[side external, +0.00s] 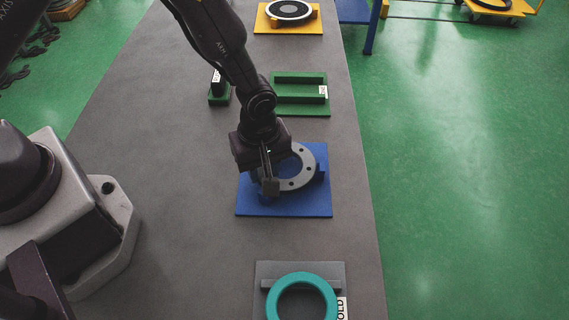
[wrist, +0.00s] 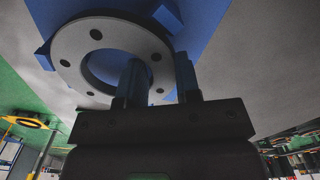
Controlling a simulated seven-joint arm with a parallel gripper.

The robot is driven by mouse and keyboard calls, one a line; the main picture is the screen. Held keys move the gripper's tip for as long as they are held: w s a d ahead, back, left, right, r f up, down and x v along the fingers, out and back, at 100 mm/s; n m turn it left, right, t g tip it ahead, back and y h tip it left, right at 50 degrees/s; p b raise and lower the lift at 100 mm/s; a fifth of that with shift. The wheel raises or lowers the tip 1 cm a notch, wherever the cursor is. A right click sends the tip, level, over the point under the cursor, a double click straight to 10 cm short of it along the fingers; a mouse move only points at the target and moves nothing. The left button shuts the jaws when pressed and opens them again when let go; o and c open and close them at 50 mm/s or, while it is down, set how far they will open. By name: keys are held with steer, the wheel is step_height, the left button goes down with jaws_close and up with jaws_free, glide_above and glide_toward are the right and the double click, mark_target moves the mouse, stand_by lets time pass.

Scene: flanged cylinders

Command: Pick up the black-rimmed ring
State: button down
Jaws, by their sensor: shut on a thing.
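The black-rimmed ring (side external: 289,18), dark around a pale band, lies on a yellow plate (side external: 262,27) at the top of the side view, well away from my gripper. My gripper (side external: 268,180) is at the blue plate (side external: 243,207), shut on a grey flanged ring (side external: 301,176) with bolt holes. In the wrist view, my gripper (wrist: 160,82) has one finger inside the opening of the grey flanged ring (wrist: 75,42) and the other outside its edge. The ring is over the blue plate; I cannot tell whether it is clear of its supports.
A green plate (side external: 300,91) with two raised bars lies between the blue and yellow plates, with a small green block (side external: 219,98) to its left. A teal ring (side external: 302,277) sits on a grey plate (side external: 262,270) at the front. The grey table (side external: 165,190) is bare to the left.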

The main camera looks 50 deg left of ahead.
steer(key=shift+r, duration=0.1)
steer(key=shift+w+r, duration=0.1)
steer(key=shift+r, duration=0.35)
step_height(320, 180, up, 2)
steer(key=shift+r, duration=0.15)
steer(key=s+a+r, duration=0.2)
steer(key=s+r, duration=0.3)
steer(key=s, duration=0.1)
steer(key=s+a+r, duration=0.3)
steer(key=s+r, duration=0.1)
steer(key=s, duration=0.3)
steer(key=shift+a+r, duration=0.3)
steer(key=shift+r, duration=0.05)
